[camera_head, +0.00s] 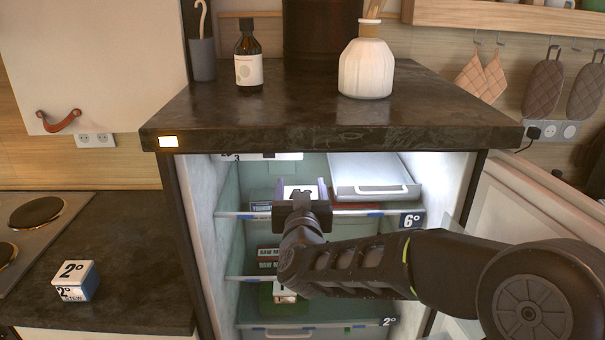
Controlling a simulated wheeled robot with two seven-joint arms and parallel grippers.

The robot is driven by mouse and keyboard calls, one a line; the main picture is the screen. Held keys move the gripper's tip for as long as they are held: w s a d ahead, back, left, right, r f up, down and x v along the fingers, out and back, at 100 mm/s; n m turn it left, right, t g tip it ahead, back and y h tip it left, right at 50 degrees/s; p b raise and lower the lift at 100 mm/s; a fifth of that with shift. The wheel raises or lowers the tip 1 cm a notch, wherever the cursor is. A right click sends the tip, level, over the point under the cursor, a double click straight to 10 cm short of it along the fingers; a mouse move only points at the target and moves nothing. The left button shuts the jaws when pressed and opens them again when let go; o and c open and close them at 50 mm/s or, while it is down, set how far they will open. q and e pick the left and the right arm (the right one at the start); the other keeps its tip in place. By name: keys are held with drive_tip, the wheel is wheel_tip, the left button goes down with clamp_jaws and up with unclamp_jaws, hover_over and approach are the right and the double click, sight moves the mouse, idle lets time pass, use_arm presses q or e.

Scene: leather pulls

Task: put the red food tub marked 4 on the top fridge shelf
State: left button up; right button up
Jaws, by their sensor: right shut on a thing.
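My right gripper (302,190) reaches into the open fridge at the level of the top shelf (345,211). It is shut on a food tub (301,188). Only a pale top of this tub shows between the fingers; its red colour and the mark 4 are hidden by my gripper. I cannot tell whether the tub touches the shelf. My left gripper is out of view.
A pale drawer box (372,180) fills the top shelf's right side, and a dark labelled pack (261,208) lies at its left. Reddish packs (267,255) lie on the shelf below. A white and blue tub marked 2 (77,281) stands on the left counter.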

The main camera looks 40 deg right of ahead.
drive_tip(key=p+x, duration=0.2)
drive_tip(key=x, duration=0.9)
drive_tip(key=shift+w+d, duration=0.2)
drive_tip(key=shift+w+d, duration=0.15)
drive_tip(key=shift+w, duration=0.05)
drive_tip(key=f, duration=0.1)
drive_tip(key=f+p, duration=0.1)
drive_tip(key=f, duration=0.1)
drive_tip(key=shift+w+d+f, duration=0.15)
drive_tip(key=shift+w+f, duration=0.05)
drive_tip(key=shift+f, duration=0.05)
drive_tip(key=shift+f, duration=0.2)
drive_tip(key=o, duration=1.5)
drive_tip(key=shift+o, duration=0.2)
drive_tip(key=shift+r, duration=0.1)
